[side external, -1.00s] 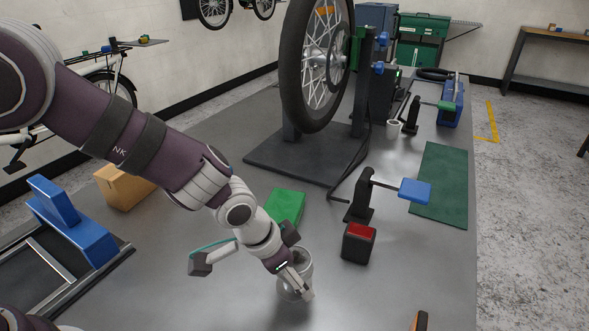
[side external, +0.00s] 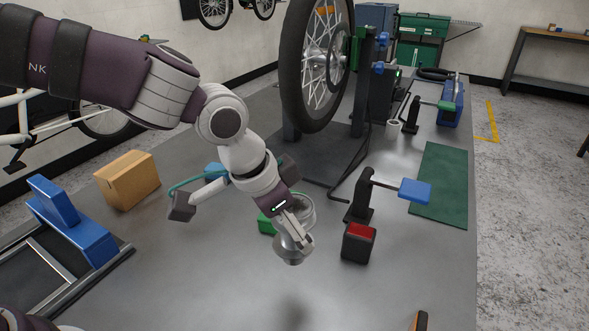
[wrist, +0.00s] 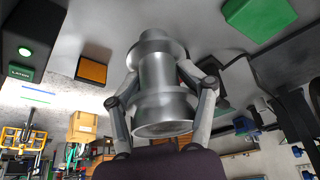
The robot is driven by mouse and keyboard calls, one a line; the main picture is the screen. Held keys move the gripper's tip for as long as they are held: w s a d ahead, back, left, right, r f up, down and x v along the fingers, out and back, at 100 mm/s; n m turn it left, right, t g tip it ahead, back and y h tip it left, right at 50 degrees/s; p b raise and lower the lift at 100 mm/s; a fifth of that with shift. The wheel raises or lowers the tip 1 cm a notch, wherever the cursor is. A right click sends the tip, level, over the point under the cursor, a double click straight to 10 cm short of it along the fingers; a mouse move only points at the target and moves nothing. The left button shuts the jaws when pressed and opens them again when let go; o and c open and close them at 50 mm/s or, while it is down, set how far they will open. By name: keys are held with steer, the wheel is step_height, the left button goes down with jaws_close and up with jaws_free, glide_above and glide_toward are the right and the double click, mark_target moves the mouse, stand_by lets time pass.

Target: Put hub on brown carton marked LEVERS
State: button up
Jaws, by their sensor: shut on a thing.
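The hub (wrist: 158,82) is a shiny grey metal spool with wide flanges. In the wrist view it sits between the two fingers of my gripper (wrist: 163,95), which is shut on it. In the side view the hub (side external: 289,252) hangs from my gripper (side external: 298,232), above the grey bench. The brown carton (side external: 127,181) stands on the bench to the left, well apart from the hub, with its top closed. I cannot read any marking on it in the side view.
A green block (side external: 265,224) lies partly hidden behind my gripper. A black box with a red top (side external: 358,243) stands close on the right. A blue stand (side external: 75,225) is left of the carton. The wheel (side external: 315,65) rises behind. The bench's front middle is clear.

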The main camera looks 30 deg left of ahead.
steer(key=w+a+r+n+y, duration=0.1)
steer(key=w+a+r+n, duration=0.2)
steer(key=a, duration=0.7)
steer(key=w+a+r+n+y, duration=0.15)
steer(key=a+n, duration=0.25)
steer(key=a, duration=0.7)
steer(key=w+a+r+n+y, duration=0.2)
steer(key=w+a+n, duration=0.15)
steer(key=a, duration=0.65)
steer(key=n+y, duration=0.2)
steer(key=n, duration=0.3)
glide_above(113, 165)
steer(key=s+d, duration=0.2)
steer(key=shift+g+h, duration=0.25)
steer(key=shift+g, duration=0.05)
steer(key=f, duration=0.7)
steer(key=shift+w+a+f, duration=0.1)
steer(key=shift+w+a, duration=0.1)
steer(key=shift+w, duration=0.05)
steer(key=shift+f, duration=0.15)
steer(key=o, duration=1.3)
steer(key=shift+o, duration=0.2)
